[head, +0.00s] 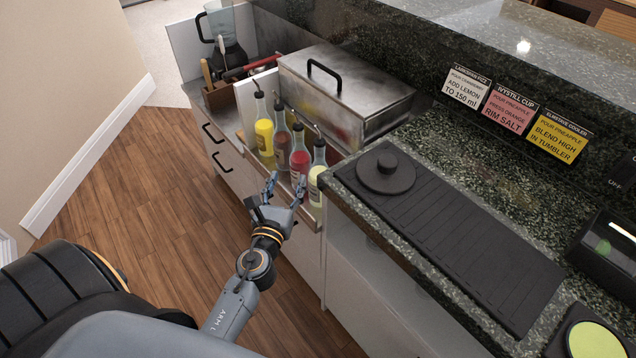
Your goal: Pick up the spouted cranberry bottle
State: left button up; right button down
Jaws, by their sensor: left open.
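Several spouted bottles stand upright in a row in the open rail at the counter's front. They are a yellow one (264,137), a brownish-red one (282,146), a red one (299,163) and a pale yellow one (316,184). The red bottle best fits cranberry, but the labels are too small to read and the brownish-red one is also reddish. My left gripper (286,184) is open and empty, just in front of the row, with its fingertips near the red bottle. The lower part of the bottles is partly hidden by the rail's front and my gripper. My right gripper is out of view.
A steel box with a black handle (345,85) stands behind the bottles. A blender (228,45) is at the far left end. A dark mat (450,235) with a round black lid (386,172) lies on the granite counter. Wooden floor (150,210) is clear at left.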

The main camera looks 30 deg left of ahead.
aim_at(298, 146)
pick_arm(q)
jog(key=x, duration=0.4)
jog(key=p+x, duration=0.1)
jog(key=x, duration=0.3)
jog(key=shift+s+a+r, duration=0.1)
jog(key=shift+r, duration=0.15)
jog(key=shift+w+a, duration=0.1)
jog(key=shift+w, duration=0.3)
jog(key=x, duration=0.5)
jog(key=shift+w, duration=0.15)
grip_shut()
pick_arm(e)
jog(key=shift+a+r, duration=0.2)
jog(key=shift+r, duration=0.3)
